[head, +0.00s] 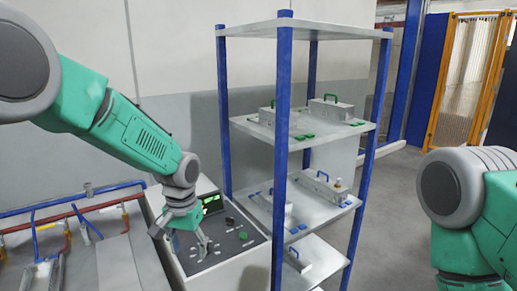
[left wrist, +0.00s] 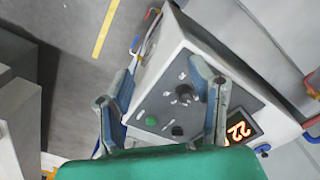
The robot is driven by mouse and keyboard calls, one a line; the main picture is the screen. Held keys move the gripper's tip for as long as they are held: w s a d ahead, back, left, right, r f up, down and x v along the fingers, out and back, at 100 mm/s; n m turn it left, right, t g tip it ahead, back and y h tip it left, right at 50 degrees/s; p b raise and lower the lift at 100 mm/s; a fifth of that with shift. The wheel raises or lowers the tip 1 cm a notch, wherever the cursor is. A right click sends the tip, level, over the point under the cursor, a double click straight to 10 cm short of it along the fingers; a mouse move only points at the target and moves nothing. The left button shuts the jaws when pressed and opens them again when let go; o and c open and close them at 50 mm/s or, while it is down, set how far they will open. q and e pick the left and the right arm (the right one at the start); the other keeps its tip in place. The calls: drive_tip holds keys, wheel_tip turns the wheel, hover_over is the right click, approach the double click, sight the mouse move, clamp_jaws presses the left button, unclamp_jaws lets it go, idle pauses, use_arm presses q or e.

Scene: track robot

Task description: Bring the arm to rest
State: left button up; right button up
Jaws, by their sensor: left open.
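My left arm (head: 145,138) reaches in from the left. My left gripper (head: 180,240) hangs over the control panel (head: 232,256) of a white box, its fingers apart with nothing between them. The left wrist view shows the same open gripper (left wrist: 160,93) above the panel, with a green button (left wrist: 151,121), black knobs (left wrist: 184,92) and a lit display (left wrist: 238,127). I cannot tell whether a fingertip touches the panel. Part of my right arm (head: 470,200) shows at the right edge; its gripper is out of view.
A shelf rack with blue posts (head: 283,110) stands just right of the panel, with cases with green handles (head: 330,108) on its shelves. Red and blue pipes (head: 70,213) run along the left. Open floor (head: 395,215) lies between the rack and my right arm.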

use_arm(q)
drive_tip(key=s+a+f+b, duration=0.2)
drive_tip(key=s+f+b, duration=0.1)
drive_tip(key=s+f, duration=0.55)
drive_tip(key=s+a+f+b, duration=0.25)
drive_tip(key=s+f, duration=0.25)
drive_tip(key=f, duration=0.6)
drive_tip(key=s+a+f+b, duration=0.1)
drive_tip(key=s+f+b, duration=0.2)
drive_tip(key=s+f, duration=0.45)
drive_tip(key=s+a+f+b, duration=0.2)
drive_tip(key=s+a+f, duration=0.1)
drive_tip(key=s, duration=0.5)
drive_tip(key=s+a+f+n+b, duration=0.1)
drive_tip(key=s+a+f+b, duration=0.2)
drive_tip(key=s+f, duration=0.2)
drive_tip(key=s, duration=0.3)
drive_tip(key=shift+s+f+n+t+b, duration=0.3)
drive_tip(key=shift+s, duration=0.05)
use_arm(e)
wheel_tip(320, 180, down, 14)
drive_tip(key=shift+s, duration=0.45)
use_arm(q)
drive_tip(key=shift+w, duration=0.15)
